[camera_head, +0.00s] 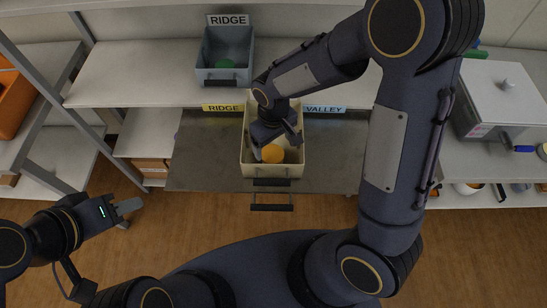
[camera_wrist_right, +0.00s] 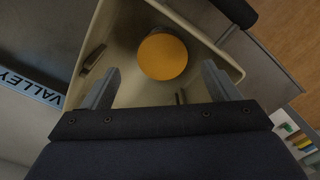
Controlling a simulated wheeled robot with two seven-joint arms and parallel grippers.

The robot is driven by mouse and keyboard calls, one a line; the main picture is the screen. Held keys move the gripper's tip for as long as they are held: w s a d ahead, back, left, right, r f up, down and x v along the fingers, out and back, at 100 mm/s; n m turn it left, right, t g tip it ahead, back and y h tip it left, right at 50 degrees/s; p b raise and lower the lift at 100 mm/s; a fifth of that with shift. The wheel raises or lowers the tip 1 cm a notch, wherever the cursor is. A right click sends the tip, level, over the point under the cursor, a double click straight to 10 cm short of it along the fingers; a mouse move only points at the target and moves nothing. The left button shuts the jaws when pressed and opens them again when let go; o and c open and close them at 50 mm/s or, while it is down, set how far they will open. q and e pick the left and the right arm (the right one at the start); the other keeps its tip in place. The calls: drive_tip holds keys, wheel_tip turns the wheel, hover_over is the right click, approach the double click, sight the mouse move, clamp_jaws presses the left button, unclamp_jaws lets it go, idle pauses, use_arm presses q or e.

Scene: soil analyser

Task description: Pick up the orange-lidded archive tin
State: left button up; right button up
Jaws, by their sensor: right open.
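The orange-lidded archive tin (camera_head: 273,154) stands inside a cream bin (camera_head: 247,166). In the right wrist view the lid (camera_wrist_right: 162,57) lies beyond and between my spread fingers, inside the cream bin (camera_wrist_right: 205,22). My right gripper (camera_head: 278,137) reaches down into the bin; its fingers also show in the right wrist view (camera_wrist_right: 160,88), open with nothing between the tips. My left gripper (camera_head: 130,206) is at the lower left, away from the bin, and its jaw opening is unclear.
The cream bin sits on a grey pull-out surface (camera_head: 205,150) between labels RIDGE (camera_head: 222,108) and VALLEY (camera_head: 325,109). A grey-blue RIDGE bin (camera_head: 214,76) with a green-lidded item (camera_head: 225,64) stands on the shelf behind. A white box (camera_head: 500,95) is at right. The bin walls surround my right fingers closely.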

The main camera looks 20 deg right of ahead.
sight(273, 153)
wheel_tip(273, 153, down, 7)
drive_tip(key=shift+a+f, duration=0.1)
idle(0.3)
drive_tip(key=shift+c, duration=0.4)
drive_tip(key=c, duration=1.1)
